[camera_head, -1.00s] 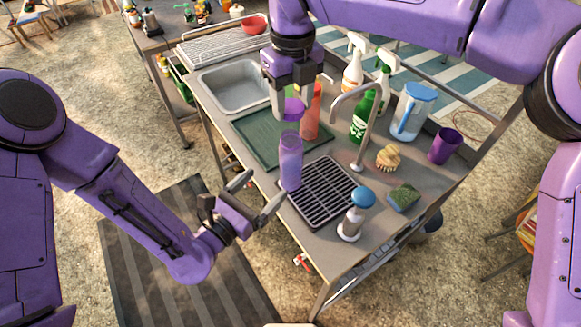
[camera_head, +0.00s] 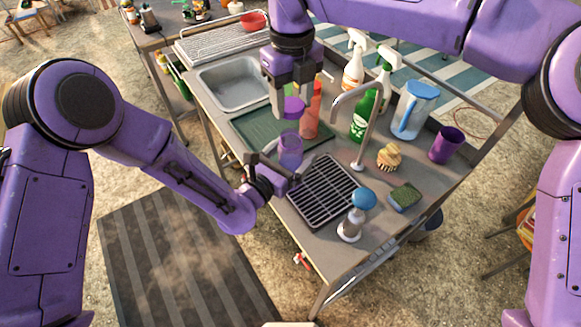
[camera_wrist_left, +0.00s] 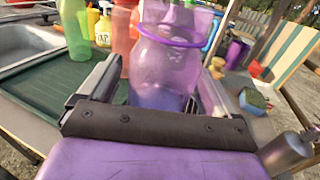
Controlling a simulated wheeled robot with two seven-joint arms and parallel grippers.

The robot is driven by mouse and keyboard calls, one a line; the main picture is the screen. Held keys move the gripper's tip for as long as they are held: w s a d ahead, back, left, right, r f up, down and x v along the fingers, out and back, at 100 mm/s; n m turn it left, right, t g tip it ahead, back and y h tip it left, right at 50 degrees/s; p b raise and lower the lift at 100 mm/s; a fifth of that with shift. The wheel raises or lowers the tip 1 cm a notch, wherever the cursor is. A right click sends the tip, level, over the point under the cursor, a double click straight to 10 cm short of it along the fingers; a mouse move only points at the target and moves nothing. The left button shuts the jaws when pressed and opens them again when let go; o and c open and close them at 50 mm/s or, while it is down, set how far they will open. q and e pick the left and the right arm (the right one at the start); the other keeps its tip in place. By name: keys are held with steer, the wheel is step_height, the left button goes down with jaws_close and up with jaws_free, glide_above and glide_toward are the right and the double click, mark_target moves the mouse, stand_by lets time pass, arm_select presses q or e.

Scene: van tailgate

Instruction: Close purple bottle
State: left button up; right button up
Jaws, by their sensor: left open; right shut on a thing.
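The translucent purple bottle (camera_head: 290,149) stands upright on the counter beside the black drying rack. My right gripper (camera_head: 291,92) comes from above and is shut on the purple lid (camera_head: 291,108), held over the bottle's mouth. I cannot tell whether the lid touches the rim. My left gripper (camera_head: 287,168) is low at the bottle, open, with a finger on either side of it. In the left wrist view the bottle (camera_wrist_left: 165,65) stands between the open fingers, and its lower part is hidden by the gripper.
The black rack (camera_head: 322,190), blue-topped dispenser (camera_head: 352,222), sponge (camera_head: 404,197) and tap (camera_head: 360,140) are close on the right. A red bottle (camera_head: 311,118) and green bottle (camera_head: 363,118) stand behind. The green mat (camera_head: 255,128) and sink (camera_head: 233,82) lie left and behind.

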mark_target(292, 119)
arm_select(q)
steer(key=c, duration=1.5)
arm_select(e)
steer(key=shift+f, duration=2.5)
steer(key=shift+f, duration=0.85)
steer(key=shift+f, duration=0.6)
